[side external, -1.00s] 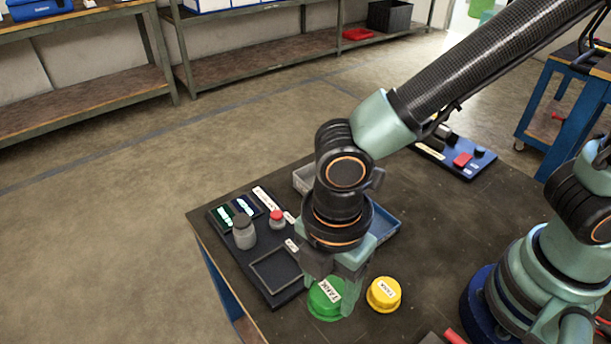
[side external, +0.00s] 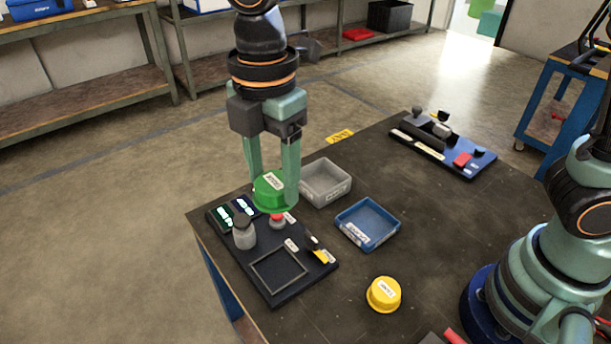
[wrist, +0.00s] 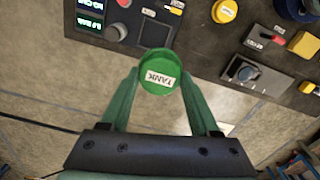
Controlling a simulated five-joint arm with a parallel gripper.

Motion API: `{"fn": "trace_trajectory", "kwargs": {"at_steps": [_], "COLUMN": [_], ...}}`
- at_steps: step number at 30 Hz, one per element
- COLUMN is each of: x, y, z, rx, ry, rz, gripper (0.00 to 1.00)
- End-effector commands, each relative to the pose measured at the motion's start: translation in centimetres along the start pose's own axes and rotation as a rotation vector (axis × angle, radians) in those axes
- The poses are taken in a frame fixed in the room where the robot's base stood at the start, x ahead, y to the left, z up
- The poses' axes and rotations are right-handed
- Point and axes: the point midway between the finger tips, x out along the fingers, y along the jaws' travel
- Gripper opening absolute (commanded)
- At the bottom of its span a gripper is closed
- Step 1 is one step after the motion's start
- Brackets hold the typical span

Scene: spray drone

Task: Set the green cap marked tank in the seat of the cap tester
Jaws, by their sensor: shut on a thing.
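My gripper (side external: 273,188) is shut on the green cap (side external: 270,191) marked TANK. It holds the cap in the air, clear of the table. In the wrist view the green cap (wrist: 158,72) sits between the two fingertips, label showing. The cap tester appears to be the dark board (side external: 292,296) at the table's left corner. I cannot tell which part is the seat.
A yellow cap (side external: 384,295) stands on the table's front part. A grey bin (side external: 325,196) and a blue bin (side external: 367,240) stand in the middle. A blue board with fittings (side external: 470,172) lies at the back right. The table between them is clear.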

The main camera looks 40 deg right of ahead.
Motion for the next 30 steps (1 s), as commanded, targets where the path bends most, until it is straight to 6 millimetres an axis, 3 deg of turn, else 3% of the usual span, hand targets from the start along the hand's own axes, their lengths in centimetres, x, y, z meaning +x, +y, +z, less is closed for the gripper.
{"fn": "trace_trajectory", "kwargs": {"at_steps": [5, 8, 21, 25, 30], "x": [0.6, 2.3, 13.0, 15.1, 16.3], "y": [1.7, 1.7, 1.6, 1.6, 1.7], "z": [0.8, 0.8, 0.8, 0.8, 0.8], "rx": [-0.006, -0.008, -0.007, -0.007, -0.007], "ry": [-0.001, -0.002, -0.003, -0.002, 0.000], "rz": [-0.002, -0.005, -0.007, -0.004, -0.001], "gripper": [0.06, 0.06, 0.06, 0.06, 0.06]}}
